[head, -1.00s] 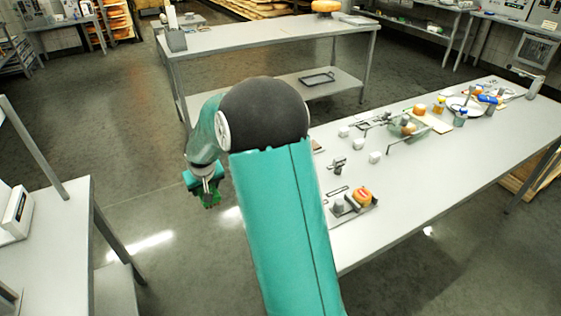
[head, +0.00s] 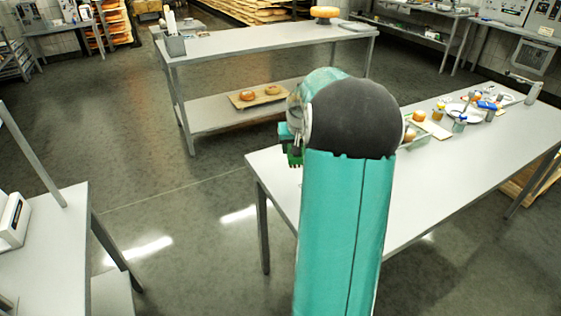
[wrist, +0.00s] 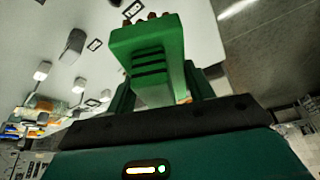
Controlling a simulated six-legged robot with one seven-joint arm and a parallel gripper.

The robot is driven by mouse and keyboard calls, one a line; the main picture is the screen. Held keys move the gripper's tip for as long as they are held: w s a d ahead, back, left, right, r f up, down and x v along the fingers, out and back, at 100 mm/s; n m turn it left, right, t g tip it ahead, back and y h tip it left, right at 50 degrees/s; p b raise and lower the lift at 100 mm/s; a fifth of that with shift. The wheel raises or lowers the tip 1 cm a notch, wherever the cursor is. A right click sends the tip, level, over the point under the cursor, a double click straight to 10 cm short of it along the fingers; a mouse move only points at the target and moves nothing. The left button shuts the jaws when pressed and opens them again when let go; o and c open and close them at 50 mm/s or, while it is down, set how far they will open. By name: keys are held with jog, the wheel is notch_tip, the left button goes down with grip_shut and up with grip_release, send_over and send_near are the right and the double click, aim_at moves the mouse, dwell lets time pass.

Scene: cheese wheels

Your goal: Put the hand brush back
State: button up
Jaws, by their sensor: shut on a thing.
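The green hand brush shows in the wrist view (wrist: 150,50) as a green block with dark slots, pointing away from me between the fingers. My gripper (wrist: 158,88) is shut on it. In the head view my gripper (head: 293,146) is near the left end of the right-hand table, partly hidden behind my arm. The brush (head: 295,158) hangs below it as a small green patch, apparently above the table. I cannot tell which spot is the brush's own place.
The right-hand table (head: 430,190) bears bowls, jars and a board at its far end; my arm hides part. A back table (head: 260,40) holds a grey container (head: 174,46) and a cheese wheel (head: 325,13). Its lower shelf carries a board with two wheels (head: 258,96).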

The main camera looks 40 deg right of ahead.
aim_at(289, 145)
jog(key=w, duration=0.1)
jog(key=w+f, duration=0.1)
jog(key=w+d, duration=0.1)
jog(key=shift+w+f, duration=0.35)
jog(key=shift+f, duration=0.05)
jog(key=w+f, duration=0.2)
jog(key=w+d+f, duration=0.1)
jog(key=w+f, duration=0.1)
jog(key=f, duration=0.1)
jog(key=shift+w+d+f, duration=0.2)
jog(key=shift+w+f, duration=0.05)
jog(key=shift+w, duration=0.15)
jog(key=shift+w+f, duration=0.15)
jog(key=shift+f, duration=0.1)
jog(key=shift+w+f, duration=0.1)
jog(key=shift+f, duration=1.4)
jog(key=shift+f, duration=0.15)
jog(key=o, duration=0.9)
jog(key=shift+o, duration=0.2)
